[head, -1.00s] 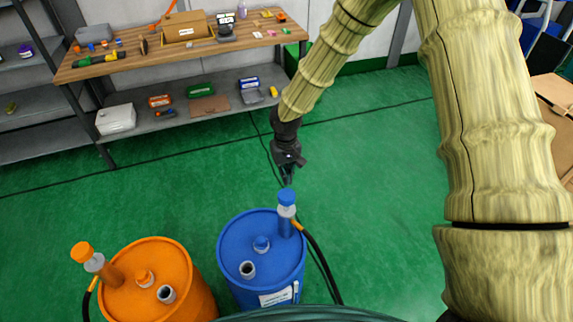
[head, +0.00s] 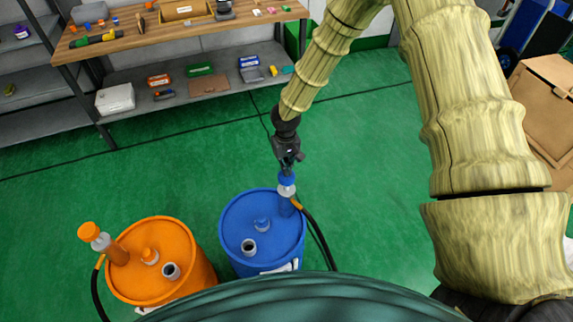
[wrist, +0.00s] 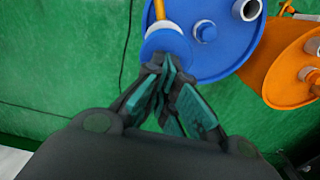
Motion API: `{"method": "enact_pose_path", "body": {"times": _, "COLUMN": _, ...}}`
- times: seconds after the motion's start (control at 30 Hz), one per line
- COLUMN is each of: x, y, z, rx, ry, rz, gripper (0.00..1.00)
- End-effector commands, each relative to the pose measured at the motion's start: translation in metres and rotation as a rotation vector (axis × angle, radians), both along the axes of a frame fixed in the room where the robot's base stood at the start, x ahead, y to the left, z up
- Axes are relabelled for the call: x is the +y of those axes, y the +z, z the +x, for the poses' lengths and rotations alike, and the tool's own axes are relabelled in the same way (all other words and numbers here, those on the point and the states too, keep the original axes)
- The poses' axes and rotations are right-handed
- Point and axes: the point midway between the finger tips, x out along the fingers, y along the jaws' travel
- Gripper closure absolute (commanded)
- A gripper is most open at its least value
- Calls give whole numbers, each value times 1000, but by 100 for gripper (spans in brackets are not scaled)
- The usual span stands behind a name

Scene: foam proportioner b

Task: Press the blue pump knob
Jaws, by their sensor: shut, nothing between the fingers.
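The blue pump knob (head: 286,178) tops a clear and blue pump on the blue drum (head: 236,223). In the wrist view the knob (wrist: 165,45) shows just beyond my fingertips, partly hidden by them. My gripper (head: 287,168) is shut and empty, pointing down at the knob from above. In the wrist view my gripper (wrist: 168,68) overlaps the knob's near edge. The fingertips look at or very close to the knob; I cannot tell whether they touch it.
An orange drum (head: 150,285) with an orange pump knob (head: 89,231) stands to the left. A black hose (head: 322,243) runs from the blue pump to the floor. A workbench (head: 180,40) and shelves are behind. Green floor is clear between. Cardboard boxes (head: 545,110) stand at right.

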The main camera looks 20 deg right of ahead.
Motion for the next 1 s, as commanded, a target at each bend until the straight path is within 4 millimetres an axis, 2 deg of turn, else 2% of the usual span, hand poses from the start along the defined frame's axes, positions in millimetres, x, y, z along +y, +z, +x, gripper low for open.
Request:
{"method": "enact_pose_path", "body": {"times": 0.23, "x": 0, "y": -8, "z": 0, "rx": 1, "ry": 1, "rz": -1, "gripper": 100}}
{"method": "enact_pose_path", "body": {"times": 0.5, "x": 0, "y": -42, "z": -1, "rx": 3, "ry": 1, "rz": -2, "gripper": 100}}
{"method": "enact_pose_path", "body": {"times": 0.6, "x": 0, "y": -49, "z": 0, "rx": 2, "ry": 0, "rz": 0, "gripper": 100}}
{"method": "enact_pose_path", "body": {"times": 1.0, "x": 0, "y": -49, "z": -1, "rx": 2, "ry": 0, "rz": 1, "gripper": 100}}
